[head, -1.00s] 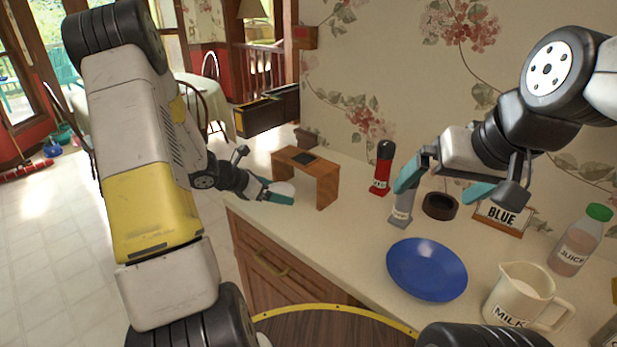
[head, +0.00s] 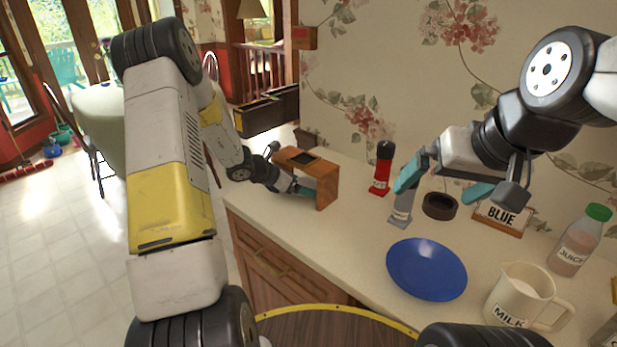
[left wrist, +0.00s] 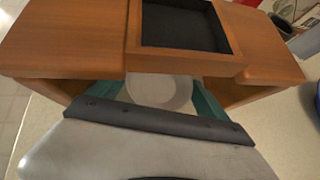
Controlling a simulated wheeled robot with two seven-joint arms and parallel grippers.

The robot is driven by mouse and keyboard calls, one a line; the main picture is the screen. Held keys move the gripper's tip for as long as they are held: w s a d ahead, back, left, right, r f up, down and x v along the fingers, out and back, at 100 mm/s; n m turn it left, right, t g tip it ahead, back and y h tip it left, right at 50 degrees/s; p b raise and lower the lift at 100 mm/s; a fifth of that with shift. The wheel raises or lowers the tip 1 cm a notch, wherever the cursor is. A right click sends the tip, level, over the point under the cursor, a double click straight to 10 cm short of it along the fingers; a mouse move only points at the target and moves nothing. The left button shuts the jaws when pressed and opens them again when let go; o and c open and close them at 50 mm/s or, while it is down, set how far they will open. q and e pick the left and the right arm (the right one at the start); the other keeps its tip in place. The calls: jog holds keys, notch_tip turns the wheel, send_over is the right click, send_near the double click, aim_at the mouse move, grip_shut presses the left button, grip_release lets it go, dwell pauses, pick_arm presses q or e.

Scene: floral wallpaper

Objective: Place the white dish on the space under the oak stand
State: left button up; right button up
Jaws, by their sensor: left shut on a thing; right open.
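The oak stand (head: 325,186) is a small wooden bridge with a dark inset on top, at the far left end of the counter. It also fills the upper left wrist view (left wrist: 60,45). My left gripper (left wrist: 155,98) is at the stand's opening, with its teal fingers reaching under the top. It is shut on the white dish (left wrist: 165,92), which shows under the stand's top between the fingers. In the head view the dish is hidden. My right gripper (head: 440,188) is open above the counter, near a grey shaker (head: 400,212).
A blue plate (head: 427,268) lies mid-counter. The counter's left edge is close to the stand.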

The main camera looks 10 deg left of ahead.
pick_arm(q)
jog(key=shift+f, duration=0.1)
jog(key=o, duration=1.2)
jog(key=shift+c, duration=0.2)
jog(key=v, duration=1.1)
jog(key=s+d+r+m+g, duration=0.1)
jog(key=s+d+r+m, duration=0.3)
jog(key=s+r+m, duration=0.3)
jog(key=s+d+r+m+g, duration=0.2)
jog(key=s+d+r+m, duration=0.3)
jog(key=s+r+m, duration=0.2)
jog(key=s+a+r+m+t+y, duration=0.1)
jog(key=s+r+m+y, duration=0.1)
jog(key=s+m, duration=0.4)
jog(key=s+a+r+m+y, duration=0.2)
jog(key=s+r+m+y, duration=0.1)
jog(key=s+m, duration=0.4)
jog(key=shift+s+a+m+t, duration=0.15)
jog(key=shift+s+m+t, duration=0.2)
jog(key=shift+s, duration=0.55)
